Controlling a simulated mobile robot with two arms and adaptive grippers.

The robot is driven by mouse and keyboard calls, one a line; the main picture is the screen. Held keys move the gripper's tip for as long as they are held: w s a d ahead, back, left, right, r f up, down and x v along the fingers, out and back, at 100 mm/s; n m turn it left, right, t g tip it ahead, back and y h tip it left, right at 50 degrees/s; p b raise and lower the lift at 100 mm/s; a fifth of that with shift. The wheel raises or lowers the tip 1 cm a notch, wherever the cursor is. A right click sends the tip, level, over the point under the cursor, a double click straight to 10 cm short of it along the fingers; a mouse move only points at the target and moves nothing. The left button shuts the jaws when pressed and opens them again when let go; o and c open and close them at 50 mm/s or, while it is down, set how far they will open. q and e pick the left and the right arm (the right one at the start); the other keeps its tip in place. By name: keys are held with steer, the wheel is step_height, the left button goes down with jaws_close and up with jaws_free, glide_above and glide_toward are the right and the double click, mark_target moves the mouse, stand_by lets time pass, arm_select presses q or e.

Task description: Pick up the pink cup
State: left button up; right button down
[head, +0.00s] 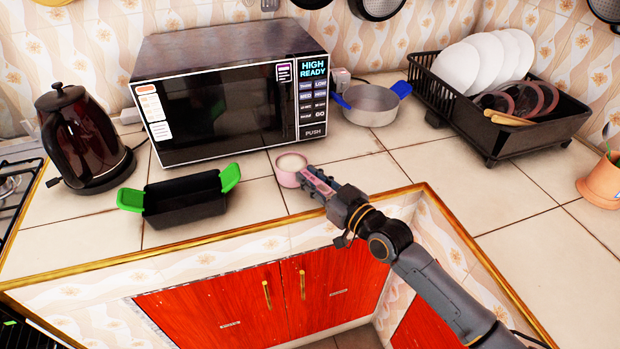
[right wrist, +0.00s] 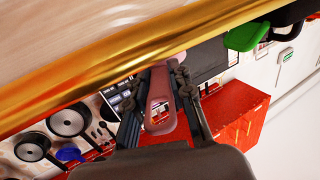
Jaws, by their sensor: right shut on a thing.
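The pink cup (head: 288,180) is upright in front of the microwave, near the middle of the head view. Its pale inside shows from above. My right gripper (head: 318,183) reaches in from the lower right and is shut on the cup's right side. In the right wrist view, a pink part of the cup (right wrist: 160,92) lies between the two fingers of my right gripper (right wrist: 160,85). The gripper hides part of the cup. I cannot tell whether the cup's base touches the counter. My left gripper is not in view.
The microwave (head: 225,110) stands behind the cup. A black dish with green handles (head: 185,205) is to the left, beside a dark kettle (head: 85,135). A steel pot (head: 370,105) and a dish rack (head: 530,128) are to the right.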

mark_target(311, 178)
steer(key=shift+r, duration=1.55)
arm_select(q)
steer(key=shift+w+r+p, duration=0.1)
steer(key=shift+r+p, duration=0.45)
arm_select(e)
steer(key=s+a+r, duration=0.4)
steer(key=s+r, duration=0.5)
steer(key=s, duration=0.4)
steer(key=shift+s+r, duration=0.15)
steer(key=shift+r, duration=0.2)
